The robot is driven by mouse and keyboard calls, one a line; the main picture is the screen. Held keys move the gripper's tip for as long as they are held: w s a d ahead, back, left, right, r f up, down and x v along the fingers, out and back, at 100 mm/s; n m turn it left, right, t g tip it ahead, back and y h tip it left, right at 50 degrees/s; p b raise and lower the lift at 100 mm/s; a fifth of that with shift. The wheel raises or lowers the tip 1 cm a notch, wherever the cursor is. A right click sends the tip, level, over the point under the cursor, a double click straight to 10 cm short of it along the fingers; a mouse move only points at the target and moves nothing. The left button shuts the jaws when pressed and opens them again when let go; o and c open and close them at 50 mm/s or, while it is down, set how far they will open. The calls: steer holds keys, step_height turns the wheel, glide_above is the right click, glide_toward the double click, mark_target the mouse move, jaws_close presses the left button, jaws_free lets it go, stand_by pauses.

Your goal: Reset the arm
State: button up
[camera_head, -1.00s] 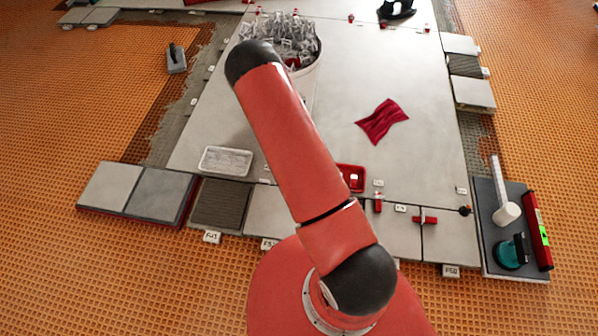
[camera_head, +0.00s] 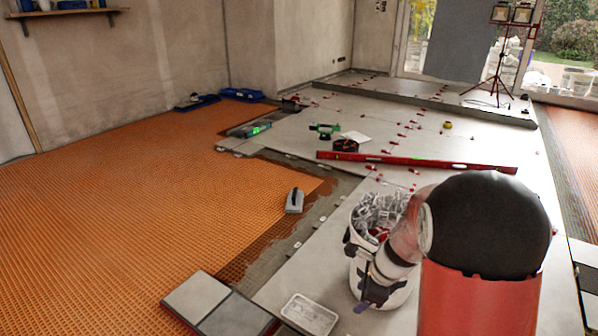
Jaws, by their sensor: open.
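My arm rises at the lower right as a red link with a black cap. Its pale wrist reaches left, and my gripper (camera_head: 369,300), dark and partly hard to make out, is at its end. It is open, with nothing seen between its fingers. It shows in front of the white bucket (camera_head: 362,268), which is full of clear clips (camera_head: 378,214) with some red among them. Whether the gripper touches the bucket cannot be told. Part of the bucket is hidden by my arm.
A white tray (camera_head: 310,314) lies near the bottom, beside grey tiles (camera_head: 197,296). A trowel-like float (camera_head: 294,201) rests on the orange mat (camera_head: 130,190). A long red level (camera_head: 415,161) lies across the tiled floor. A tripod lamp (camera_head: 497,60) stands at the back.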

steer(key=s+r+n+t+h+p, duration=0.2)
steer(key=s+r+n+t, duration=0.1)
steer(key=s+r+n, duration=1.7)
steer(key=shift+s+a+r+n+h, duration=0.15)
steer(key=shift+s+r+n+h, duration=0.25)
steer(key=shift+r, duration=0.5)
steer(key=shift+s+r, duration=0.1)
steer(key=shift+s, duration=0.35)
